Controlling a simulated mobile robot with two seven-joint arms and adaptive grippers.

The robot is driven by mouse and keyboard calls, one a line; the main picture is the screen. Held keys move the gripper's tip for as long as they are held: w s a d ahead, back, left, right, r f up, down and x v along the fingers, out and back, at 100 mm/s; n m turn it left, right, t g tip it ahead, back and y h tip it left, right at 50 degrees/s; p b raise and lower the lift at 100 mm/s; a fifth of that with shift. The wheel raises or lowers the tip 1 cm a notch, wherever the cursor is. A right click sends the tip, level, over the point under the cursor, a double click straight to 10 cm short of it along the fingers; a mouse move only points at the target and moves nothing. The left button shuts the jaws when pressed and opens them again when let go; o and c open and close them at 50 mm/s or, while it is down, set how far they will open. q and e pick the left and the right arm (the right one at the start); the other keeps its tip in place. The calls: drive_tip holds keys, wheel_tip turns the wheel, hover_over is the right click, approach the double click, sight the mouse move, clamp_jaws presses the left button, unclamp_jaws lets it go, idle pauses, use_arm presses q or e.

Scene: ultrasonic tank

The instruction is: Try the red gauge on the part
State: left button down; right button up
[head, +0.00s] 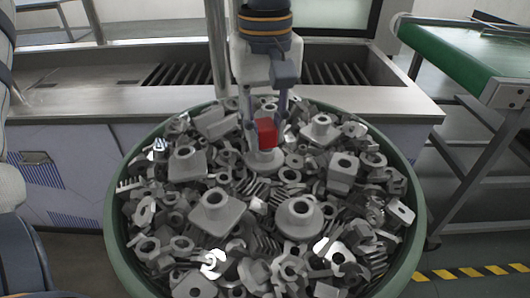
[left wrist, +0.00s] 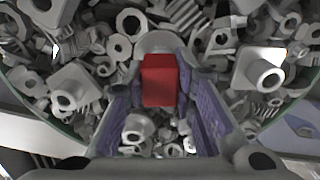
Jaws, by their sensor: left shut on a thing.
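The red gauge (head: 267,133) is a small red block held between the fingers of my left gripper (head: 266,125). It also shows in the left wrist view (left wrist: 160,82), with the purple-sided fingers on both sides of it. Directly below the gauge in the head view is a grey round-flanged part (head: 264,161), lying among other parts. The flange also shows just beyond the gauge in the left wrist view (left wrist: 160,42). The gauge hides the top of this part, so I cannot tell whether they touch or how far the gauge goes in. My right gripper is not in view.
A large round green tub (head: 115,219) is heaped with grey metal parts, several with raised round collars. Behind it runs a steel counter (head: 100,101) with slatted openings. A green-topped conveyor (head: 465,48) stands at the right, above yellow-black floor tape (head: 470,272).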

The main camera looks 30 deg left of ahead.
use_arm(q)
drive_tip(key=shift+r, duration=1.8)
drive_tip(key=shift+r, duration=0.1)
drive_tip(key=shift+r, duration=1.9)
